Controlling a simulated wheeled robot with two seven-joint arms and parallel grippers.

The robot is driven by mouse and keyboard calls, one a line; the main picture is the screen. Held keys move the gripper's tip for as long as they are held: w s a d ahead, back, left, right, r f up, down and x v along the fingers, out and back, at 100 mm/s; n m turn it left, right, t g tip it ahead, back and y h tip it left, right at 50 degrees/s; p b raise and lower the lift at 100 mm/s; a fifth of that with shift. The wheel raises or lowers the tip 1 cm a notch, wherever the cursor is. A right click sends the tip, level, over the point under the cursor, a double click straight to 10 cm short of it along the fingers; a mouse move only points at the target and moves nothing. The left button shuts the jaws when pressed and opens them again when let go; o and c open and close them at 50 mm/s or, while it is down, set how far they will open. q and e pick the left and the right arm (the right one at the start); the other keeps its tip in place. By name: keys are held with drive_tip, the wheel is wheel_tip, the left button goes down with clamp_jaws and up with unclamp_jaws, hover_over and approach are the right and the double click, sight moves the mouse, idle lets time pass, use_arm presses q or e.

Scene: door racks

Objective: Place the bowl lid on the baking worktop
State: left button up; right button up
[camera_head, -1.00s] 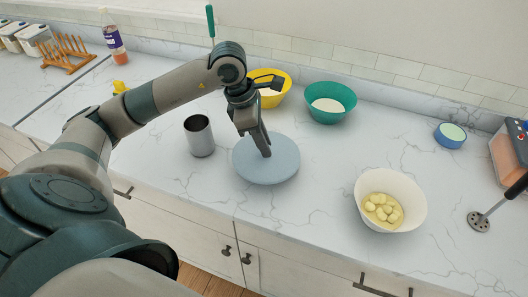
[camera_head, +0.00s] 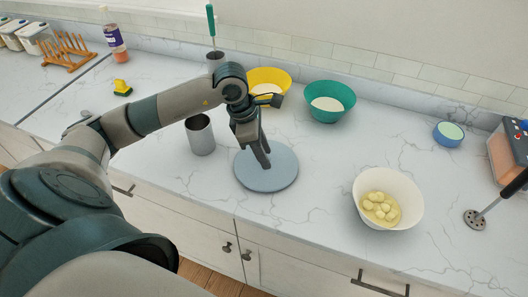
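The bowl lid, a flat round grey-blue disc (camera_head: 270,176), is at the middle of the white marble-patterned worktop (camera_head: 305,220). It appears to lie flat on or very close to the worktop surface. My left gripper (camera_head: 266,164) points down with its fingertips at the lid's upper middle. The fingers look close together, and whether they grip a knob or part of the lid is hidden. My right gripper does not show.
A steel cup (camera_head: 200,135) stands left of the lid, close to my arm. A yellow bowl (camera_head: 268,78) and a green bowl (camera_head: 330,102) stand behind. A white bowl with pale yellow pieces (camera_head: 388,198) stands right. The worktop between it and the lid is clear.

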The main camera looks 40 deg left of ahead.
use_arm(q)
drive_tip(key=shift+r, duration=0.15)
drive_tip(key=shift+r, duration=0.1)
drive_tip(key=shift+a+r, duration=0.15)
drive_tip(key=shift+r, duration=0.2)
drive_tip(key=b+v, duration=0.4)
drive_tip(key=v, duration=0.7)
